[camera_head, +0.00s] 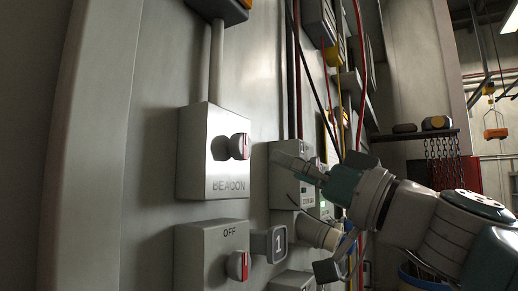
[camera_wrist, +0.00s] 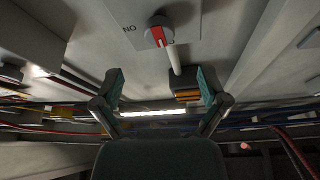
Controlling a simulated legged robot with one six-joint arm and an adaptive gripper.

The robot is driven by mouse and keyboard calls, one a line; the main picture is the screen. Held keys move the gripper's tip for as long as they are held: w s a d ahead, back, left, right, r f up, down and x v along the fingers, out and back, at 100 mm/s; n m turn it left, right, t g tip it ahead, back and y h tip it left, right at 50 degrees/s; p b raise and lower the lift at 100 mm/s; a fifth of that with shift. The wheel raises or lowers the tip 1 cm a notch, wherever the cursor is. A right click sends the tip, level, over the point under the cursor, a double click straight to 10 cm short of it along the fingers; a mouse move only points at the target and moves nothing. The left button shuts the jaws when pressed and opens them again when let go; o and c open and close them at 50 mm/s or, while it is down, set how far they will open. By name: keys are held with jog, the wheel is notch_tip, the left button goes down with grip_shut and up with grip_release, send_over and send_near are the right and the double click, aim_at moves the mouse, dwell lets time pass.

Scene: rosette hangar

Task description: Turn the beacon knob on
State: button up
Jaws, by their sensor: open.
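The beacon box (camera_head: 213,135) is a grey wall box marked BEACON, at the centre left of the head view. Its round grey knob (camera_head: 238,147) has a red and white marker, seen nearly edge-on. In the wrist view, which looks upside down, the knob (camera_wrist: 154,33) is at the top centre, its red pointer near upright. Inverted ON lettering (camera_wrist: 129,29) is left of it. My gripper (camera_head: 310,170) is right of the knob in the head view, apart from it. In the wrist view my gripper (camera_wrist: 160,86) has its fingers spread, with nothing between them.
An OFF-marked box (camera_head: 208,255) with another red-marked knob (camera_head: 238,265) is below the beacon box. A tag marked 1 (camera_head: 268,243) and more grey boxes (camera_head: 286,190) crowd the wall beside my arm. A conduit (camera_head: 217,60) rises from the beacon box.

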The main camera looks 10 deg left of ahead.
aim_at(245, 148)
jog(key=x, duration=0.8)
jog(key=shift+w+a+r, duration=0.1)
jog(key=shift+w+a, duration=0.1)
jog(key=shift+a, duration=0.05)
jog(key=c, duration=1.1)
